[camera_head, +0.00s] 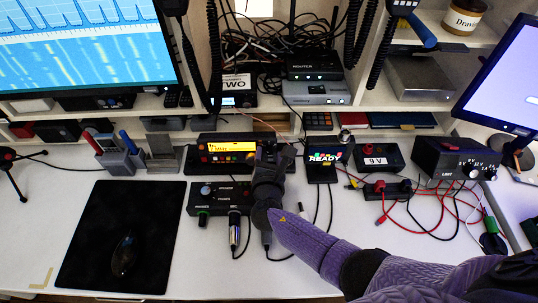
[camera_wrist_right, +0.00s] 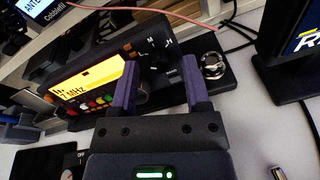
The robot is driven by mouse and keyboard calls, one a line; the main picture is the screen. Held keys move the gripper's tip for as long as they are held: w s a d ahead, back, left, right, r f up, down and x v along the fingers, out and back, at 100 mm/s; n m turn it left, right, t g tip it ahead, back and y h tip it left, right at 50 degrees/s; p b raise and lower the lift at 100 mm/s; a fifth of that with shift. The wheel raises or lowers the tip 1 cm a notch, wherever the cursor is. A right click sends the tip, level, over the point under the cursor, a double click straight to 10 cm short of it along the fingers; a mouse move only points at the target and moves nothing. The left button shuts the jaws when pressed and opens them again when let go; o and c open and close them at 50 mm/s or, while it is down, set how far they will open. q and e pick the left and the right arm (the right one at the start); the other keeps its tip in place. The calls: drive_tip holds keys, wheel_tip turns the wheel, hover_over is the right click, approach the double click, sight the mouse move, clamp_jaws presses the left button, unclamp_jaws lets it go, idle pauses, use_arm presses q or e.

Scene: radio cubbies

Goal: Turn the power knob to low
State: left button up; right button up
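The radio (camera_head: 230,149) is a black box with a lit yellow display and coloured buttons, standing at the back of the desk. In the right wrist view the radio's display (camera_wrist_right: 95,80) reads "7 MHz". The letters L, M and H mark a dark power knob (camera_wrist_right: 158,58) at the radio's right end; its pointer direction is too dark to read. My right gripper (camera_head: 275,150) is at the radio's right end and hides that part in the head view. Its two purple fingers (camera_wrist_right: 160,80) are apart, pointing at the knob area; I cannot tell whether they touch it. My left gripper is out of view.
A black control box (camera_head: 220,196) with cables stands in front of the radio. A silver round knob (camera_wrist_right: 212,65) sits beside the radio. A mouse mat (camera_head: 90,230) lies at left.

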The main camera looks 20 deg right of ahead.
drive_tip(key=p+v, duration=0.3)
drive_tip(key=v, duration=0.6)
drive_tip(key=shift+r, duration=0.1)
drive_tip(key=shift+s+a, duration=0.15)
drive_tip(key=shift+s, duration=0.3)
